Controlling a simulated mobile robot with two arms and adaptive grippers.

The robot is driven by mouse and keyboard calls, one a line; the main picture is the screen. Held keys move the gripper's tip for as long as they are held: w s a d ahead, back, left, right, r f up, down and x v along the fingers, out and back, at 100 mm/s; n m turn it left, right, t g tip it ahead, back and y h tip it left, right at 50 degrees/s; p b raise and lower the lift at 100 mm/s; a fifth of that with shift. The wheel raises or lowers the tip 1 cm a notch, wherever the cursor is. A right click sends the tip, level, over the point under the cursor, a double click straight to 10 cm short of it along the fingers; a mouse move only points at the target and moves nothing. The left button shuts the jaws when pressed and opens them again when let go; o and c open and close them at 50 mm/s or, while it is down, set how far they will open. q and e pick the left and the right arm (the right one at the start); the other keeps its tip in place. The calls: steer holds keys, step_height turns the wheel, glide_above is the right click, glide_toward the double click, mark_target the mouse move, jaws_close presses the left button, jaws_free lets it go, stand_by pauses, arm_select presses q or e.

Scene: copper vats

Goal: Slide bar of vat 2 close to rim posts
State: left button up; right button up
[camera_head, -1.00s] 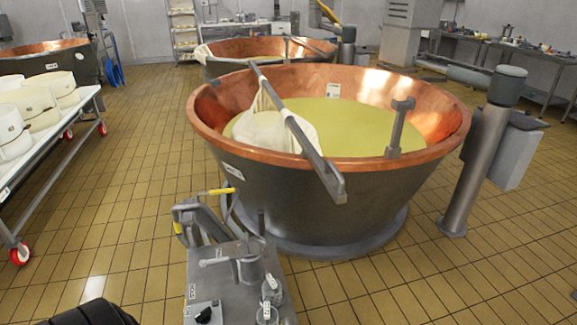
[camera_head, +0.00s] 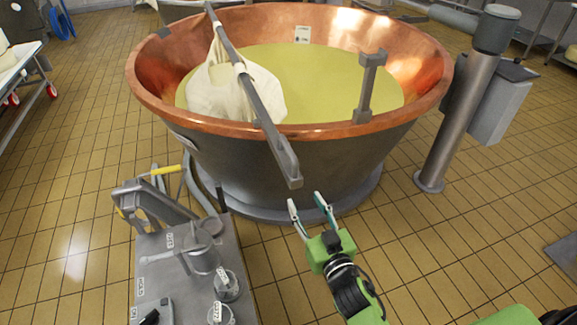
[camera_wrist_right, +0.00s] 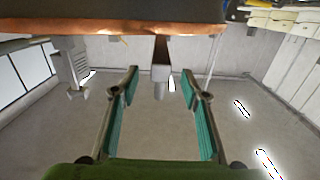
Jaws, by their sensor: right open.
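A long grey bar (camera_head: 253,93) lies across the copper-rimmed vat (camera_head: 400,125). It slopes from the far-left rim over the front rim, and its near end sticks out past the rim. A white cloth (camera_head: 232,95) hangs from it into the yellow liquid. A grey post (camera_head: 368,85) stands at the rim to the right of the bar, clearly apart from it. My right gripper (camera_head: 306,200) is open and empty just below the bar's near end. In the right wrist view, the bar's end (camera_wrist_right: 160,74) shows between the open fingers. My left gripper is not in view.
A grey machine cart (camera_head: 190,260) with handles and a hose stands at front left. A steel column (camera_head: 460,115) with a box stands right of the vat. A white table (camera_head: 15,62) is at far left. The tiled floor (camera_head: 480,240) at front right is mostly clear.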

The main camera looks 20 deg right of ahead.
mark_target(289, 166)
steer(key=shift+w+a+r, duration=0.1)
steer(key=shift+w+r, duration=0.1)
steer(key=shift+r, duration=0.3)
steer(key=shift+w+a+r, duration=0.1)
steer(key=shift+w+r, duration=0.05)
steer(key=shift+r, duration=0.35)
steer(key=w, duration=0.4)
steer(key=shift+w+r+p, duration=0.1)
steer(key=shift+w+p, duration=0.2)
steer(key=shift+p, duration=0.05)
steer(key=w, duration=0.8)
steer(key=shift+w+a+f, duration=0.1)
steer(key=shift+a+f, duration=0.05)
steer(key=shift+f, duration=0.1)
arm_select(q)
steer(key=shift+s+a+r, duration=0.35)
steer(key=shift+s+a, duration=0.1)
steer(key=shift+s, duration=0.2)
arm_select(e)
jaws_close()
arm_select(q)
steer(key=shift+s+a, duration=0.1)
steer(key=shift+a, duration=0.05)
